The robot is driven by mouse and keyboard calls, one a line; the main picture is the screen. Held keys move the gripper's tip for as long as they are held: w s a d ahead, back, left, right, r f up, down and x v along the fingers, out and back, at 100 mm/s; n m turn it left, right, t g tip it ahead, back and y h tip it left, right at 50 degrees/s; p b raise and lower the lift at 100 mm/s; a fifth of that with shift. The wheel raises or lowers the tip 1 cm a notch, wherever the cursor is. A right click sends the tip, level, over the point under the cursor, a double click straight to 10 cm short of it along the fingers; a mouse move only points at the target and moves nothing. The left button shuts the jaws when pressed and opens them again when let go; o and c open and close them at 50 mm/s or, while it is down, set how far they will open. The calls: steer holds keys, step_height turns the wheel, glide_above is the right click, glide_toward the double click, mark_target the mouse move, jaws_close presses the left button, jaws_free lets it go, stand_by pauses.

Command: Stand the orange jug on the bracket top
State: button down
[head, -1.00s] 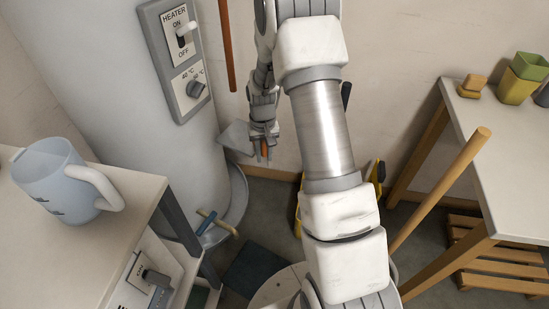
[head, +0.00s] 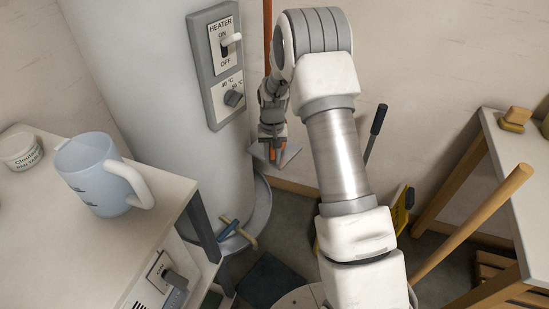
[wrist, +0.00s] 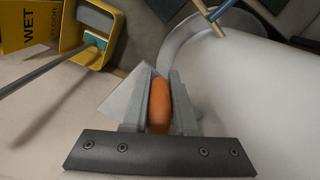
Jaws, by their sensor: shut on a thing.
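My gripper (head: 272,150) is shut on the orange jug (wrist: 159,105), beside the white tank. Only a narrow orange part shows between the fingers in the wrist view; the rest is hidden. In the head view, small orange bits show at the fingertips. The bracket top (head: 289,153) is a flat grey plate at the wall by the tank. It also shows in the wrist view (wrist: 120,97), just left of the fingers. The jug overlaps the plate in the head view; I cannot tell whether they touch.
The tank (head: 150,60) carries a heater panel (head: 220,65). A blue jug (head: 98,175) and a white tub (head: 20,152) stand on the left table. A yellow wet-floor bucket (wrist: 90,40) stands below. A wooden pole (head: 470,225) leans at the right table.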

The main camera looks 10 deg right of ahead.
steer(key=shift+f+b, duration=0.45)
steer(key=shift+f, duration=0.25)
steer(key=c, duration=0.6)
jaws_free()
steer(key=shift+r+p, duration=2.45)
steer(key=shift+r, duration=1.15)
steer(key=s+d, duration=0.4)
steer(key=s, duration=0.1)
steer(key=s+d, duration=0.2)
steer(key=s, duration=0.1)
steer(key=shift+d, duration=0.1)
